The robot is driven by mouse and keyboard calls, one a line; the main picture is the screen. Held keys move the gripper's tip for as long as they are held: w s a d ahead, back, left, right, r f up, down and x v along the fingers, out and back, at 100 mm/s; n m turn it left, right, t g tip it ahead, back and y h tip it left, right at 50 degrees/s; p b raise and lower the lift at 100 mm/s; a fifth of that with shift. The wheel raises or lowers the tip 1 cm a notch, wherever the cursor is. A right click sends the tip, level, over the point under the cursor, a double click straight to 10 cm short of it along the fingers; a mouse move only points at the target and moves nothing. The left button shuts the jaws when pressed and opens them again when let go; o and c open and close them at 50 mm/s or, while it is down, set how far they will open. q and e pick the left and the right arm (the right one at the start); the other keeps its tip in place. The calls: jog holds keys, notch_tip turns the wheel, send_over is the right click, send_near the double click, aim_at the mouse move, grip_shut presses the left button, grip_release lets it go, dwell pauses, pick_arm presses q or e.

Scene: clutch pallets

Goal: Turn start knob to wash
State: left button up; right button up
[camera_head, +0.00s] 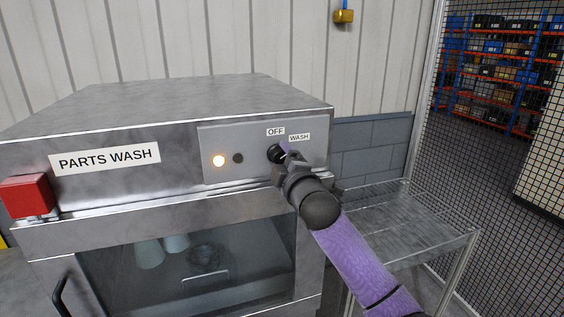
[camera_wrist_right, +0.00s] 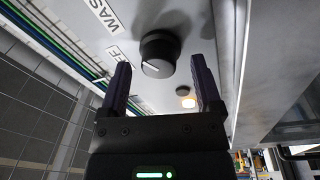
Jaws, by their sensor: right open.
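The start knob (camera_head: 275,154) is black and round, on the grey control panel of the parts washer, below the OFF label (camera_head: 275,132) and the WASH label (camera_head: 299,137). In the right wrist view the knob (camera_wrist_right: 158,50) shows a short white mark on its face. My right gripper (camera_head: 284,151) is at the panel and partly hides the knob. In the right wrist view my right gripper (camera_wrist_right: 160,70) is open, with the knob ahead between its two fingers; I cannot tell whether they touch it. My left gripper is not in view.
A lit indicator (camera_head: 218,160) and a dark button (camera_head: 238,158) sit left of the knob. A red box (camera_head: 27,195) is on the washer's left front. The washer's glass door (camera_head: 185,262) is below. A wire-top table (camera_head: 410,215) stands at right, before a mesh fence (camera_head: 480,150).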

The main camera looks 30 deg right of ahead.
jog(key=b+v, duration=0.2)
jog(key=v, duration=0.8)
